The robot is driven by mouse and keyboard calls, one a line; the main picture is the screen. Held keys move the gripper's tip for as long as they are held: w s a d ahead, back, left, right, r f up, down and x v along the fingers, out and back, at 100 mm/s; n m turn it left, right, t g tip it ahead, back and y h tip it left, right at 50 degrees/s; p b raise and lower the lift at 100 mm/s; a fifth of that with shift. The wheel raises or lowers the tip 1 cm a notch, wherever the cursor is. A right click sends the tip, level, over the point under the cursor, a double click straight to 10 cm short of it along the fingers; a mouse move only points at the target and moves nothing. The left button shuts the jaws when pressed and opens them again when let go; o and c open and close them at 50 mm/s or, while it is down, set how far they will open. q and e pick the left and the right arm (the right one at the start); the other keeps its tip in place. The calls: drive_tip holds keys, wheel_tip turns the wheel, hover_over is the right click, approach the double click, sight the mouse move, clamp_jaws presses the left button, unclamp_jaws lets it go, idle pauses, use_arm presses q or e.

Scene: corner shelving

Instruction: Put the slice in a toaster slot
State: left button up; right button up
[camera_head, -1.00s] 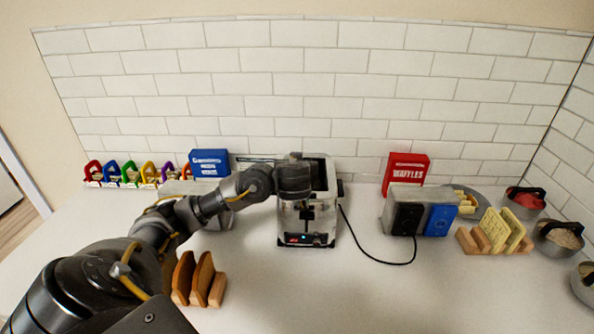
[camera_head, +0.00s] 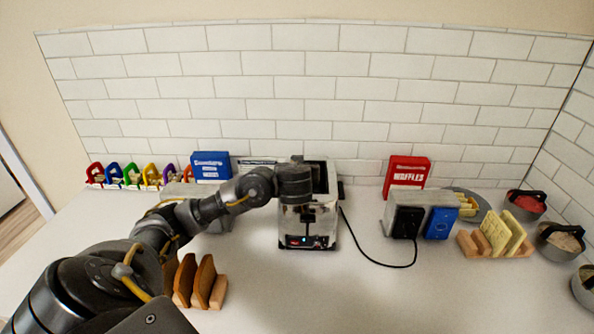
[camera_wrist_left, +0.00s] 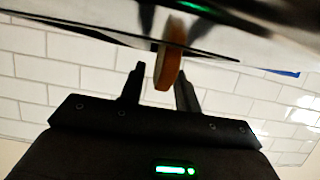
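The chrome toaster (camera_head: 293,223) stands near the back wall at mid counter, with a dark slot (camera_head: 320,176) showing on its top. My left arm reaches over it, and its wrist hides the left gripper and the slice in the head view. In the left wrist view, the brown slice (camera_wrist_left: 168,66) stands on edge between the fingers of my left gripper (camera_wrist_left: 160,80). The slice's far end reaches into an opening in the toaster's shiny top (camera_wrist_left: 225,35). The fingers are apart, with a gap beside the slice on the left. My right gripper is out of view.
A wooden rack (camera_head: 219,292) with brown slices stands front left of the toaster. A second rack (camera_head: 470,243) holds pale slices at right. A grey toaster (camera_head: 398,203), a red waffles box (camera_head: 407,176) and a blue box (camera_head: 210,166) stand nearby. A black cord (camera_head: 378,261) crosses the counter.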

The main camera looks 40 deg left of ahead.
use_arm(q)
drive_tip(key=p+v, duration=0.1)
drive_tip(key=v, duration=1)
drive_tip(key=shift+p, duration=0.3)
drive_tip(key=shift+d, duration=0.1)
